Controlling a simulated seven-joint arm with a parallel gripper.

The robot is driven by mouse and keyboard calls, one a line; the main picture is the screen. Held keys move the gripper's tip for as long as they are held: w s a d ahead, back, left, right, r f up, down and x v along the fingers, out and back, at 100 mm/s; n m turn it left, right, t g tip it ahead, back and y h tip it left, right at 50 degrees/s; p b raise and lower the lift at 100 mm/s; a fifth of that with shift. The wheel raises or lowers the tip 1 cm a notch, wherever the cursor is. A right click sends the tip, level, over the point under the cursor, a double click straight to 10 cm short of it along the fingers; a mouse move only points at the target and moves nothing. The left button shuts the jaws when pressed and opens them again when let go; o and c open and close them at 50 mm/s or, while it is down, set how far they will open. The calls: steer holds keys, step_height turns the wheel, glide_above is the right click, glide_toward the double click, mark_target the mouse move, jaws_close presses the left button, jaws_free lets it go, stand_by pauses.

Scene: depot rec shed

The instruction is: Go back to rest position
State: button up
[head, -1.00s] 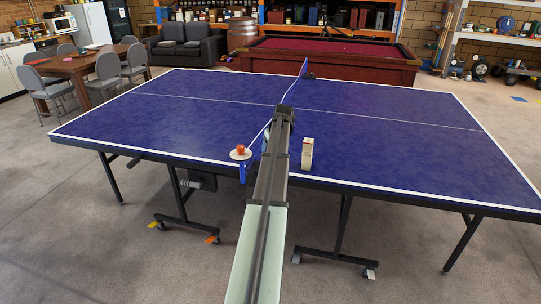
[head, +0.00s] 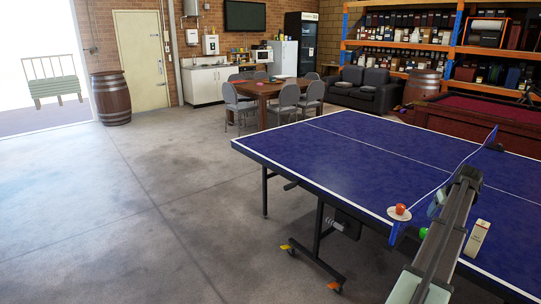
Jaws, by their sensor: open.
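My gripper (head: 437,205) shows only in part, at the far end of my arm, over the near edge of the blue table tennis table (head: 350,165) by the net. My arm hides most of it, and its fingertips are not clear. I see nothing held in it. A red round thing (head: 400,208) sits on a white saucer (head: 392,214) left of my arm. A small green round thing (head: 423,232) shows at the arm's left edge, partly hidden. An upright pale carton (head: 477,238) stands just right of my arm.
The net (head: 491,137) crosses the table near my arm. A wooden table (head: 270,88) with grey chairs, a dark sofa (head: 365,90) and a red-topped pool table (head: 480,112) stand behind. A barrel (head: 111,98) stands by the opening. The concrete floor at left is clear.

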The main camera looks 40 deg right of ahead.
steer(key=s+a+f+m+g, duration=0.1)
steer(key=s+a+f+m, duration=0.1)
steer(key=a+f+m, duration=0.6)
steer(key=w+a+f+n+g+y, duration=0.1)
steer(key=w+a+f+n, duration=0.1)
steer(key=w+a+f, duration=0.65)
steer(key=w+a+f+n+g+y, duration=0.1)
steer(key=w+a+f+n+y, duration=0.15)
steer(key=a+f, duration=1.1)
steer(key=w+a+f+n+y, duration=0.15)
steer(key=w+a+f, duration=0.5)
steer(key=a, duration=0.75)
steer(key=s+a+f+n+g, duration=0.15)
steer(key=a+f, duration=0.35)
steer(key=a, duration=0.6)
steer(key=s+a+f+n+g, duration=0.1)
steer(key=a+f+n+g, duration=0.2)
steer(key=a, duration=0.8)
steer(key=s+a+f+n+g+h, duration=0.1)
steer(key=s+a+f+n, duration=0.2)
steer(key=a, duration=0.6)
steer(key=s+a+f+n+g, duration=0.1)
steer(key=s+a+f+n, duration=0.2)
steer(key=s+a, duration=0.3)
steer(key=a+f, duration=0.1)
steer(key=a, duration=0.2)
steer(key=shift+s+a+n+h, duration=0.2)
steer(key=shift+a+n+h, duration=0.15)
steer(key=shift+h, duration=0.05)
